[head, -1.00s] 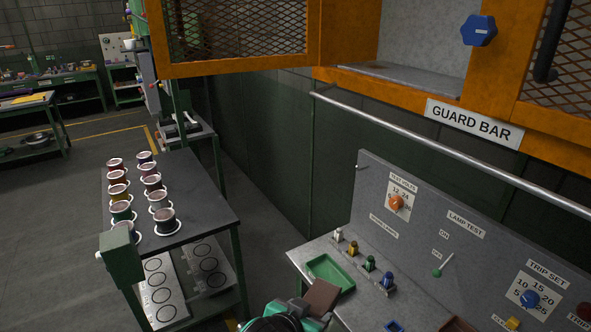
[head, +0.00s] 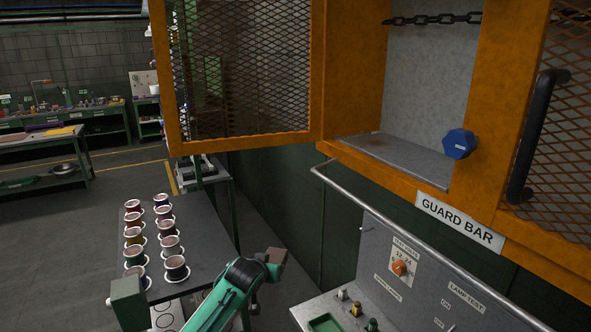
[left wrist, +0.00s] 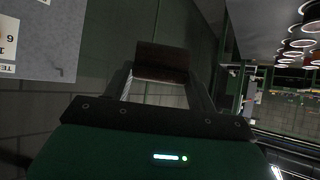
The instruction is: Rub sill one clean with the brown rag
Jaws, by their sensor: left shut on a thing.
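A grey sill (head: 395,160) lies at the bottom of the opening in the orange cabinet in the head view. It has a faint brownish tint toward its back left, and I see no number on it. My left gripper (head: 268,258) is shut on the brown rag (head: 277,256), a small dark brown block-like pad. It holds the rag in the air, below and left of the sill and apart from it. In the left wrist view the rag (left wrist: 162,62) sits between the fingertips. My right gripper is not in view.
A metal guard bar (head: 400,232) runs below and in front of the cabinet. An open mesh door (head: 240,80) hangs at the left. A blue hexagonal knob (head: 459,144) is at the sill's right. A chain (head: 432,19) spans the opening above. Several spools stand on a dark table (head: 205,225).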

